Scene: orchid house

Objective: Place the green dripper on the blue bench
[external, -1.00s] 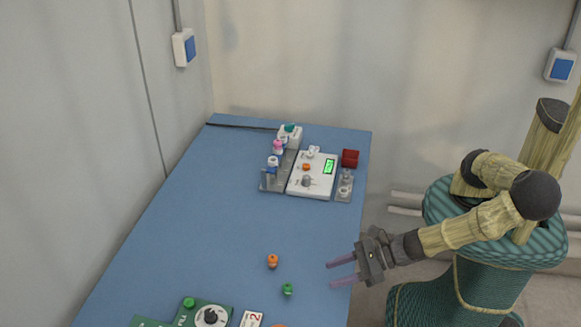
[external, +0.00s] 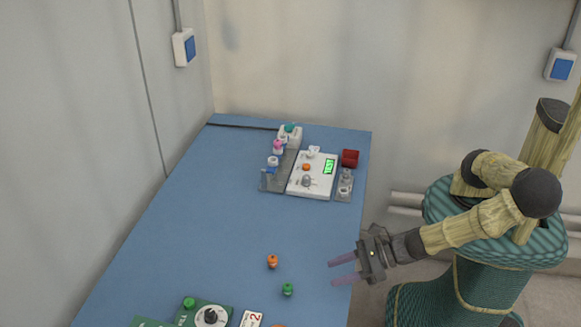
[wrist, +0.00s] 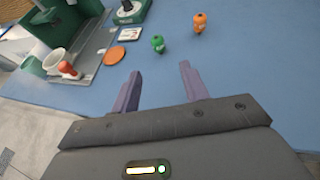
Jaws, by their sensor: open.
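The green dripper (external: 287,289) stands on the blue bench (external: 217,228) near its right edge in the external view. It also shows in the wrist view (wrist: 158,44), ahead of the fingers. My gripper (external: 337,273) is open and empty at the bench's right edge, to the right of the green dripper and apart from it. In the wrist view its two purple fingers (wrist: 158,85) are spread, with only bench surface between them.
An orange dripper (external: 272,261) stands close behind the green one. A green device with a dial (external: 205,314) and a number card (external: 251,319) lie at the front. A white instrument (external: 313,175) and a red box (external: 350,158) stand farther back. Mid-bench is clear.

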